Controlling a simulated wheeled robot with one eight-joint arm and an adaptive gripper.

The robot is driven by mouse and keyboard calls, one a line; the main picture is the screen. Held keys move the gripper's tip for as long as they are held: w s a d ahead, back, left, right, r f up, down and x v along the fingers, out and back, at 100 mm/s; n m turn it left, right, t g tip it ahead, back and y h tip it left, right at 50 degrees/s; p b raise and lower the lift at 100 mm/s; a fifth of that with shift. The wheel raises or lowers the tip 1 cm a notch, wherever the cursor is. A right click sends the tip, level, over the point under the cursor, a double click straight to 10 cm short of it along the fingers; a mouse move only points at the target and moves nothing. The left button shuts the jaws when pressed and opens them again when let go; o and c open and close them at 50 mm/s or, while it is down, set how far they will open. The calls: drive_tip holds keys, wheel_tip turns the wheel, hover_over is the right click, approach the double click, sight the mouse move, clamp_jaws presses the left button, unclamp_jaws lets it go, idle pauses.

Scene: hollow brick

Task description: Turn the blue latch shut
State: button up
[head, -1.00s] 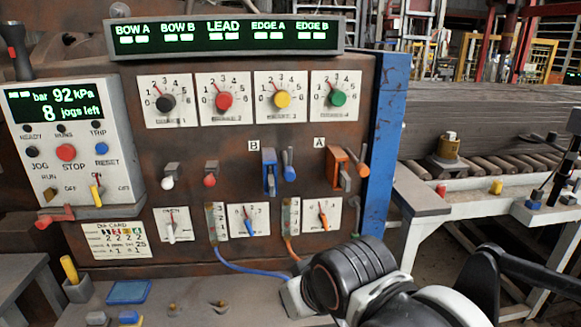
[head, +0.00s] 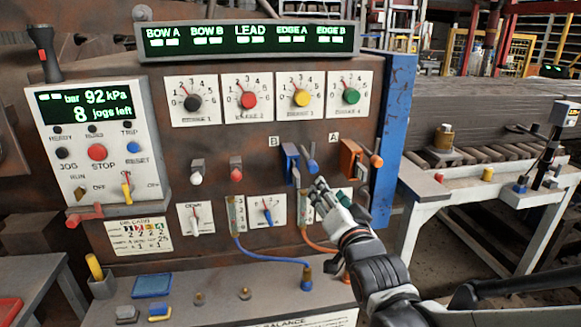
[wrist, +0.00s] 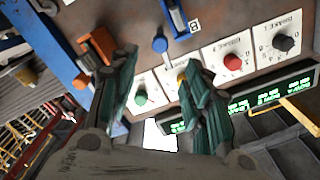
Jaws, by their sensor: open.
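The blue latch shows in the head view as a blue bracket (head: 291,162) under the label B, with a blue-knobbed lever (head: 309,166) hanging just to its right. In the wrist view, which is upside down, the blue bracket (wrist: 177,18) and the blue knob (wrist: 160,45) stand apart, side by side. My gripper (head: 322,188) is just below and slightly right of the blue knob in the head view. In the wrist view my gripper (wrist: 158,70) is open and empty, and the blue knob appears beyond the gap between its fingers. Contact with the knob is not visible.
An orange latch (head: 352,158) under the label A sits close to the right. Dials and a small white lever (head: 196,178) and red lever (head: 236,174) share the panel. A blue cable (head: 270,260) loops below. A blue post (head: 393,130) edges the panel.

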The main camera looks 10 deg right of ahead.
sight(314, 169)
drive_tip(key=w+b, duration=0.4)
drive_tip(key=w, duration=0.9)
drive_tip(key=shift+w+d, duration=0.1)
drive_tip(key=shift+w, duration=0.3)
drive_tip(key=shift+r, duration=0.1)
clamp_jaws()
